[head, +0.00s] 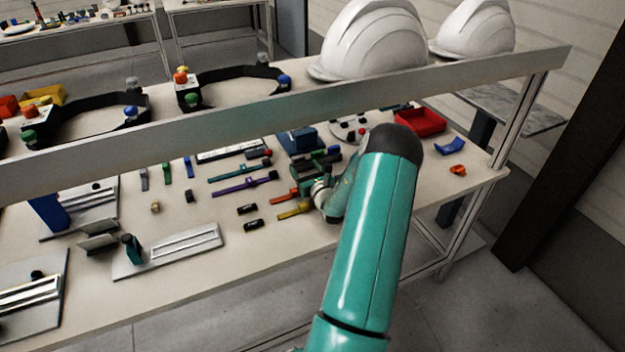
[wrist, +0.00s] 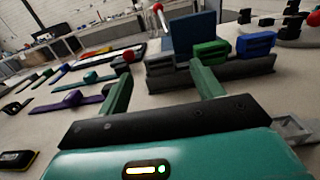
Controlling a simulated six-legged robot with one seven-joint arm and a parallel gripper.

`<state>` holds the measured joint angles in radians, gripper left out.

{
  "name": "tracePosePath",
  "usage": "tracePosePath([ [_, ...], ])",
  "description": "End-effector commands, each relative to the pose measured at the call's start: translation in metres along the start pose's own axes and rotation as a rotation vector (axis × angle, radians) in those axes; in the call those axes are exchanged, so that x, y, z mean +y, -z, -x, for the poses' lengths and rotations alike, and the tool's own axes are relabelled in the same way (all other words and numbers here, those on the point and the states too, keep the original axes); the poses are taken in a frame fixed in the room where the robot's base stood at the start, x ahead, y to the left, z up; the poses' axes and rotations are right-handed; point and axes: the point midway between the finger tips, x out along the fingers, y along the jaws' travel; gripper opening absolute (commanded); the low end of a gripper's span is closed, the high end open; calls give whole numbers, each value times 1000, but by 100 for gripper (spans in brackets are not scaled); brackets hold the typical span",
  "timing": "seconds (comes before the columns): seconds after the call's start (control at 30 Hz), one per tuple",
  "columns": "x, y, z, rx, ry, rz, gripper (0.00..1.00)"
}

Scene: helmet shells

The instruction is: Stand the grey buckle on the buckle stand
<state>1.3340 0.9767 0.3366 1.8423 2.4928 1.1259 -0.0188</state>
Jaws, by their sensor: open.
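The buckle stand, a long black block (wrist: 240,70), lies just ahead of my gripper in the wrist view. A green buckle (wrist: 209,51) and a blue buckle (wrist: 256,43) stand on it. A dark grey piece (wrist: 160,64) at its left end looks like the grey buckle, upright on the stand; its base is hard to make out. My gripper (wrist: 160,76) is open, its two teal fingers apart on either side of that piece. I cannot tell whether a finger touches it. In the head view my arm hides most of the gripper.
A dark blue box (wrist: 195,36) stands right behind the stand. Purple (wrist: 75,99) and teal straps lie to the left. A red bin (head: 420,121) stands at the right. A grey rail (head: 240,120) runs above the table, with white helmets (head: 372,42) behind it.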

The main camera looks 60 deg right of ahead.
Motion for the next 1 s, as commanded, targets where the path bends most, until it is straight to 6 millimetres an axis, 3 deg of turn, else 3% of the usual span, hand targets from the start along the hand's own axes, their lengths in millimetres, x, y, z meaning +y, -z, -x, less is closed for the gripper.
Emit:
tracePosePath([
  [0.1, 0, 0, 27, 2, 0, 0, 66],
  [0.33, 0, 0, 59, 1, 0, 0, 66],
  [1.0, 0, 0, 63, 0, -1, 0, 66],
])
